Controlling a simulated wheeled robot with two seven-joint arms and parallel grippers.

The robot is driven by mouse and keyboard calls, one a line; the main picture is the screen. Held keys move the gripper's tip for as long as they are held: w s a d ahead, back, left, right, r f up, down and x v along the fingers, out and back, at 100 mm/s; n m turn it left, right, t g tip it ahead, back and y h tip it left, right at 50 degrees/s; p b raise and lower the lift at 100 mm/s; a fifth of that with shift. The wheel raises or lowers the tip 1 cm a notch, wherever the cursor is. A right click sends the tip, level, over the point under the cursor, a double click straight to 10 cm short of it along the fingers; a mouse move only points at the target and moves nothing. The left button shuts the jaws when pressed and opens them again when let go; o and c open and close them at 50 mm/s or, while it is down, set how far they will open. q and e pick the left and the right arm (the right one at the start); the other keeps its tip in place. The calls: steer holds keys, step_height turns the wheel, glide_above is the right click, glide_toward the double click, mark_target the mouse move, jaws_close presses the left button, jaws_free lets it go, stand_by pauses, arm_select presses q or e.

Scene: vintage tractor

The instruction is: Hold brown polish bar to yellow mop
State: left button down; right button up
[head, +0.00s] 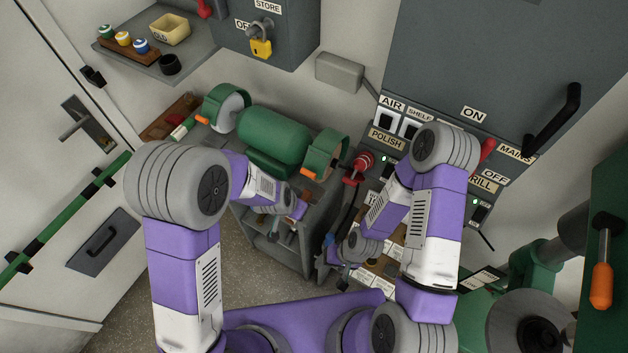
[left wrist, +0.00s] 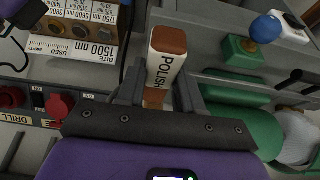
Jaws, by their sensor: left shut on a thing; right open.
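The brown polish bar (left wrist: 167,58), in a white wrapper reading POLISH with bare brown ends, stands between the fingers of my left gripper (left wrist: 159,90). That gripper is shut on it. In the head view the left forearm reaches over the cabinet in front of the green grinder (head: 273,132), and the bar is not clear there. The grinder has a pale grey wheel (head: 229,109) at its left end and a guarded right end. I cannot make out a yellow mop surface in either view. My right gripper (head: 336,258) is small, open and low beside the cabinet.
The grey switch panel (head: 450,65) stands right of the grinder, with a red knob (head: 362,162) near the grinder's right end. A blue ball knob (left wrist: 266,28) shows in the left wrist view. A shelf (head: 178,62) hangs at upper left. Floor (head: 265,275) is open in front.

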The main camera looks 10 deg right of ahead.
arm_select(q)
steer(key=shift+s+a+b, duration=0.2)
steer(key=shift+s+a, duration=0.75)
steer(key=shift+s, duration=0.2)
steer(key=shift+s+a+b, duration=0.2)
steer(key=shift+s+a, duration=0.75)
steer(key=shift+s, duration=0.2)
